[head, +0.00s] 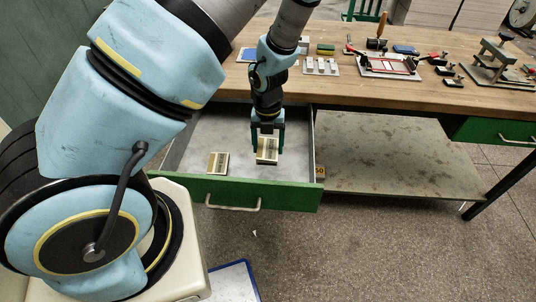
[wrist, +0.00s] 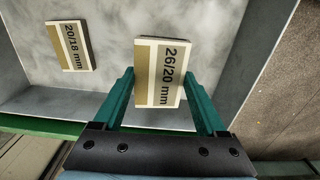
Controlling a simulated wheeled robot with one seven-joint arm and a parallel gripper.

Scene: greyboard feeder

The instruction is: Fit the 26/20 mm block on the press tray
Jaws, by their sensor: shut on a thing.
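The 26/20 mm block (wrist: 159,72) is a cream and tan block with black lettering. In the wrist view it sits between the two green fingers of my gripper (wrist: 162,95), which is shut on it. In the head view the block (head: 267,150) is inside the open drawer, under my gripper (head: 267,146). I cannot tell whether it touches the drawer floor. The press tray may be the white tray with a red frame (head: 390,73) on the bench; no label on it is readable.
A 20/18 mm block (wrist: 69,46) lies in the drawer, left of the held block; it also shows in the head view (head: 217,163). The drawer's green front (head: 290,196) and side walls surround both. On the bench stand a plate with pale blocks (head: 320,72) and a grey press (head: 492,62).

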